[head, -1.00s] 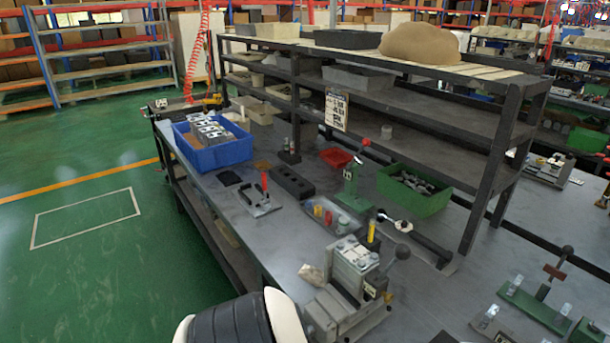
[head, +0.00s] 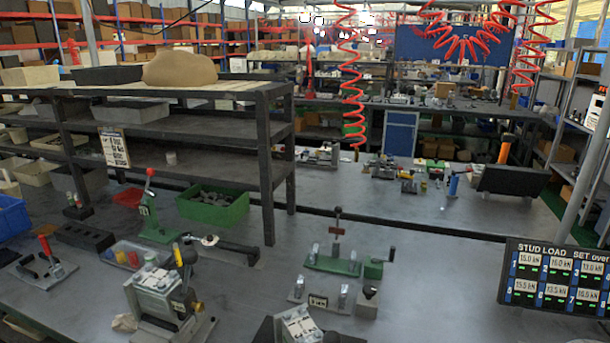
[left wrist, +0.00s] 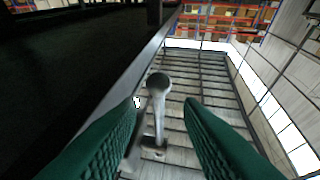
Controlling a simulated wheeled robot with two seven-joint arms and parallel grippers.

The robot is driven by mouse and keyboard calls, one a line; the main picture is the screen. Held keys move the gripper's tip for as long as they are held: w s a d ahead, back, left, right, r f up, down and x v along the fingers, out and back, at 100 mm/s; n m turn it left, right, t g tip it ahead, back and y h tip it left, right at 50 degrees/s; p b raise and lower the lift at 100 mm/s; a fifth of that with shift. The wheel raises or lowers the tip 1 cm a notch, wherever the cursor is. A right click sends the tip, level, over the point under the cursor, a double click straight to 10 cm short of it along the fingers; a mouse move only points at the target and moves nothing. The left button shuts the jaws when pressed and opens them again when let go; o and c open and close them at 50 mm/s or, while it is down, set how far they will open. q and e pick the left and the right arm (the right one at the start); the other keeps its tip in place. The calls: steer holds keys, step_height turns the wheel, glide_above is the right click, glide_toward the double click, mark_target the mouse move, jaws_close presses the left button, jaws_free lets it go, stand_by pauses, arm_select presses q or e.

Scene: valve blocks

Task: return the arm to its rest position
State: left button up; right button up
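My left gripper (left wrist: 164,101) shows in the left wrist view as two green ribbed fingers, set well apart with nothing gripped. A grey lever with a round knob (left wrist: 158,84) appears in the gap between the fingers, beyond them; I cannot tell its distance. Neither gripper shows in the head view. A grey valve block (head: 155,290) with a dark-knobbed lever stands on the workbench at lower left. A second block (head: 300,326) is partly cut off at the bottom edge.
A green fixture (head: 335,262) with an upright lever stands mid-bench. A dark display (head: 555,278) is at right. A shelf rack (head: 190,138), green bin (head: 213,207) and green press (head: 158,220) stand behind and left. The bench right of centre is largely clear.

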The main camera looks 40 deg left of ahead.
arm_select(q)
steer(key=s+d+f+n+g+h, duration=0.1)
steer(key=s+d+f+n+h, duration=0.1)
steer(key=s+d+f+h, duration=0.4)
steer(key=s+d+f+n+g+h, duration=0.1)
steer(key=s+d+f+h, duration=0.15)
steer(key=f, duration=0.65)
steer(key=s+d+f+n+h, duration=0.2)
steer(key=s+d+f+h, duration=0.2)
steer(key=s+f+h, duration=0.25)
steer(key=w+d+f+n+t+h, duration=0.2)
steer(key=d+f+n+t+h, duration=0.1)
steer(key=d, duration=0.4)
steer(key=w+d+f+n+t+h, duration=0.2)
steer(key=d+f+n+t+h, duration=0.1)
steer(key=d+n+h, duration=0.2)
steer(key=d+n, duration=0.1)
steer(key=d, duration=0.1)
steer(key=shift+w+d+f, duration=0.25)
steer(key=shift+w+d, duration=0.1)
